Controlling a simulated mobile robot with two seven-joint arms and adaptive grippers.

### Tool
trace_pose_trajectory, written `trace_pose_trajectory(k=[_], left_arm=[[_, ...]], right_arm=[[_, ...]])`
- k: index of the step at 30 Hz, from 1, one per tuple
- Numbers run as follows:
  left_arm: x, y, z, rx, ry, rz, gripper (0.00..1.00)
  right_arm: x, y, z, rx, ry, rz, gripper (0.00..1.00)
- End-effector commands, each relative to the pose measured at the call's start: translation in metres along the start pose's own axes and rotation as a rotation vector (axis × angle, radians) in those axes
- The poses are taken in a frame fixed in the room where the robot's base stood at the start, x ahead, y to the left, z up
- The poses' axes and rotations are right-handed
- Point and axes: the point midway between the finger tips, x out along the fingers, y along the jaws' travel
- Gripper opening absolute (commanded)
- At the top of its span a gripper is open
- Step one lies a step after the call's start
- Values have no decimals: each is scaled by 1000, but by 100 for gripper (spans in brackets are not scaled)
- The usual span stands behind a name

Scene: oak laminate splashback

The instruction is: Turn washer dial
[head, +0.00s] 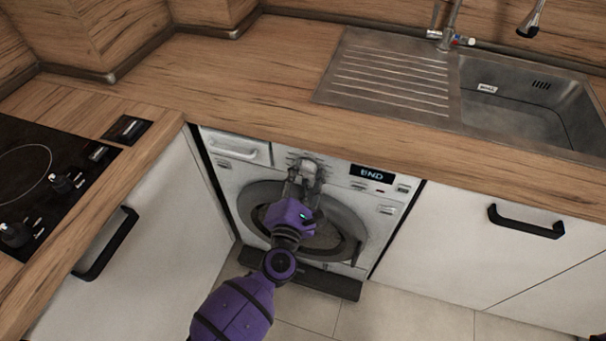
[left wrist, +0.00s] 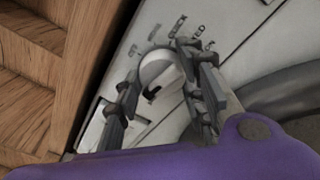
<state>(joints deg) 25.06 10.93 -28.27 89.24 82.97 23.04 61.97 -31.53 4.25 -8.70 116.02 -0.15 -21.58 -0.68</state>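The white washer (head: 365,215) is built in under the counter, with its round door below a control panel. Its display (head: 373,174) reads "END". The washer dial (left wrist: 160,72) is a pale round knob with marks around it, seen in the left wrist view. In the head view my left gripper mostly covers it. My left gripper (head: 306,166) is at the panel, its fingers on either side of the dial in the left wrist view (left wrist: 158,68). The fingers stand apart; firm contact with the dial does not show.
A wooden counter (head: 250,75) overhangs the washer's top edge. A hob (head: 45,175) is at the left and a steel sink (head: 520,105) at the upper right. Cabinet handles (head: 525,222) stick out on both sides. The floor in front shows clear.

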Motion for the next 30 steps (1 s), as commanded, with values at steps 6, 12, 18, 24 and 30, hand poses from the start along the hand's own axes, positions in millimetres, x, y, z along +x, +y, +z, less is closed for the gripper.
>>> trace_pose_trajectory(k=[6, 12, 18, 24, 30], left_arm=[[1, 3, 0, 7, 0, 7, 11], [1, 4, 1, 59, -3, 12, 11], [1, 4, 1, 184, -11, 22, 11], [2, 5, 2, 365, -23, 35, 11], [2, 5, 3, 555, -36, 49, 11]], right_arm=[[0, 0, 0, 0, -1, 0, 0], [0, 0, 0, 0, -2, 0, 0], [0, 0, 2, 0, -4, 0, 0], [-1, 0, 2, 1, -5, 1, 0], [-1, 0, 2, 1, -5, 1, 0]])
